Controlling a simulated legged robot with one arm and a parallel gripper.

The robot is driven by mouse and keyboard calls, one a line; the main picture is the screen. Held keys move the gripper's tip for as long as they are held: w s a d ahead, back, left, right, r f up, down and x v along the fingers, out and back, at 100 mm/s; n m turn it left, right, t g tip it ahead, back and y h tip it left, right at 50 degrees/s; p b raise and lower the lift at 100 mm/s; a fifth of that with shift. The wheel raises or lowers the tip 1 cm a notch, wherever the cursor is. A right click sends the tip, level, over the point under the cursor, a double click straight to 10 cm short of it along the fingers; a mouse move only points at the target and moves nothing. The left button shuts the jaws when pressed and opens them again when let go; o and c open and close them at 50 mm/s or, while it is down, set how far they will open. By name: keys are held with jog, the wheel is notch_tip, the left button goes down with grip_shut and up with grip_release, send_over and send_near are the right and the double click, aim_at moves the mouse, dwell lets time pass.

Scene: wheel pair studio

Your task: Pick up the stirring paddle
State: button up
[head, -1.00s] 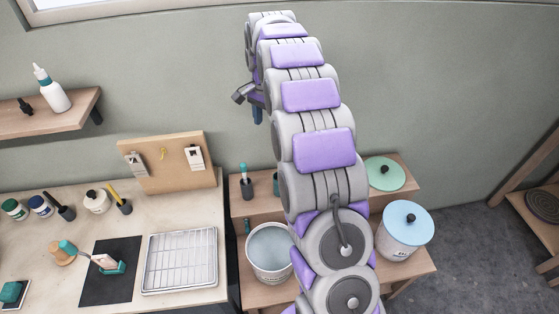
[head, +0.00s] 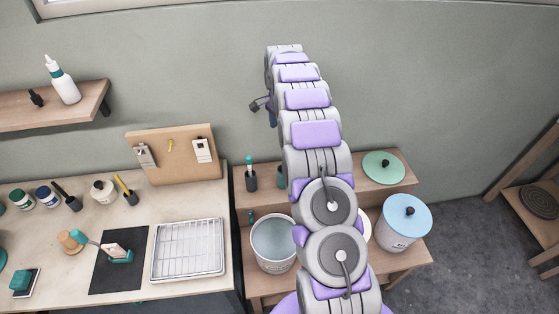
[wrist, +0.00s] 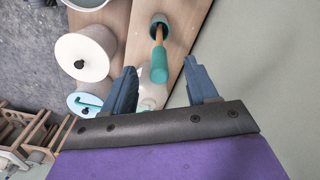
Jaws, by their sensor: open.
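In the wrist view, a tool with a wooden shaft and a teal grip (wrist: 159,67) stands in a dark teal cup (wrist: 161,22) on a wooden shelf. It looks like the stirring paddle, though its lower end is hidden in the cup. My gripper (wrist: 160,68) is open and empty. In that view the teal grip appears between its two blue fingertips; I cannot tell the remaining distance. In the head view, my gripper (head: 268,112) is small, high against the wall above the shelf, and my arm hides part of the shelf.
A dark cup with a teal-tipped tool (head: 250,175) stands on the upper shelf, with a mint lid (head: 372,163) to the right. Below are an open bucket (head: 274,243) and a blue-lidded bucket (head: 404,222). A worktable with a wire rack (head: 187,250) is at left.

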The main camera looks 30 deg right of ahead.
jog(key=d+f, duration=0.3)
jog(key=shift+f, duration=0.2)
jog(key=f, duration=0.1)
jog(key=a+f, duration=0.1)
jog(key=f, duration=0.1)
jog(key=a+f, duration=0.1)
jog(key=f, duration=0.1)
jog(key=shift+d+f, duration=0.1)
jog(key=shift+d, duration=1)
jog(key=shift+c, duration=0.9)
jog(key=shift+d, duration=0.2)
jog(key=shift+c, duration=1.5)
jog(key=shift+a, duration=1.15)
jog(key=c, duration=0.6)
jog(key=shift+d, duration=0.95)
grip_shut()
